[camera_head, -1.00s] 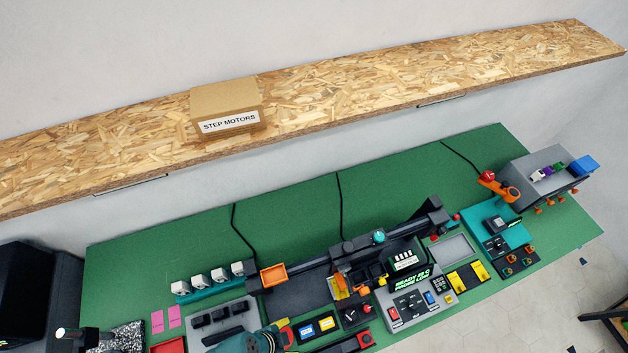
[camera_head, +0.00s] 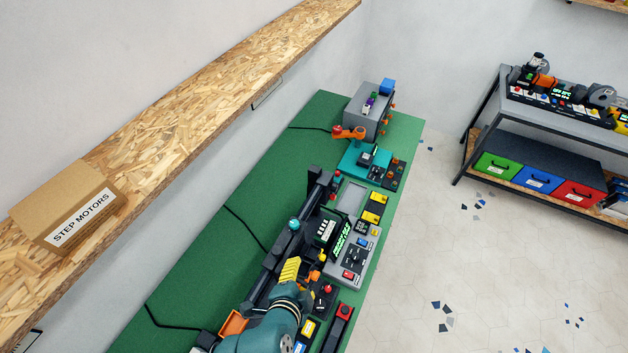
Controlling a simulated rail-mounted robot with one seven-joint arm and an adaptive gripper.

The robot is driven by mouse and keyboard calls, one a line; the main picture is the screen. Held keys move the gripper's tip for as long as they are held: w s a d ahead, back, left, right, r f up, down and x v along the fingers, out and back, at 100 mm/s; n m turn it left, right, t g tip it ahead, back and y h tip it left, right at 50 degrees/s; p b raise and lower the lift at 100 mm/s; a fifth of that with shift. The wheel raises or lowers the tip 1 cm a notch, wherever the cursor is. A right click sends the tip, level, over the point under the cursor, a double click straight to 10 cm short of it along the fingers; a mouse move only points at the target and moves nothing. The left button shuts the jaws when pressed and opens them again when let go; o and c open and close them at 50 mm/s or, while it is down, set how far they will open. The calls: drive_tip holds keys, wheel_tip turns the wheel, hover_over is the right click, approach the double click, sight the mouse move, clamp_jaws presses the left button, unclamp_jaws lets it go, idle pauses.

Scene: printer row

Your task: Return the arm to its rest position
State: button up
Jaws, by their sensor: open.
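My teal arm reaches in from the bottom edge of the head view, over the near part of the green bench (camera_head: 232,218). My gripper (camera_head: 290,270) is at its end, with a yellow ribbed part showing above the dark bar of the bench machine. The gripper is open and I see nothing held in it. The arm hides part of the machine and the orange tray (camera_head: 233,323) beside it. I cannot tell whether the gripper touches anything.
A grey control panel (camera_head: 350,262) and a teal device (camera_head: 362,162) stand along the bench. The chipboard shelf (camera_head: 190,120) on the wall bears a STEP MOTORS box (camera_head: 68,210). A metal rack (camera_head: 545,130) stands at right. The floor (camera_head: 460,270) between is clear.

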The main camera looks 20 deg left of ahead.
drive_tip(key=w+d+r+t+h, duration=0.1)
drive_tip(key=w+d+r+t, duration=0.2)
drive_tip(key=d+r, duration=0.5)
drive_tip(key=w+d+r+t+h, duration=0.1)
drive_tip(key=w+d+r+t, duration=0.15)
drive_tip(key=r, duration=0.95)
drive_tip(key=w+d+r+t, duration=0.25)
drive_tip(key=d+r, duration=0.45)
drive_tip(key=r, duration=0.4)
drive_tip(key=s+r+n+t, duration=0.2)
drive_tip(key=r+n, duration=0.3)
drive_tip(key=r, duration=0.3)
drive_tip(key=s+d+r+n+t, duration=0.1)
drive_tip(key=s+r+n+t, duration=0.2)
drive_tip(key=r, duration=0.4)
drive_tip(key=shift+s+d+r+n, duration=0.25)
drive_tip(key=shift+s+r+n, duration=0.1)
drive_tip(key=shift+s+n, duration=0.6)
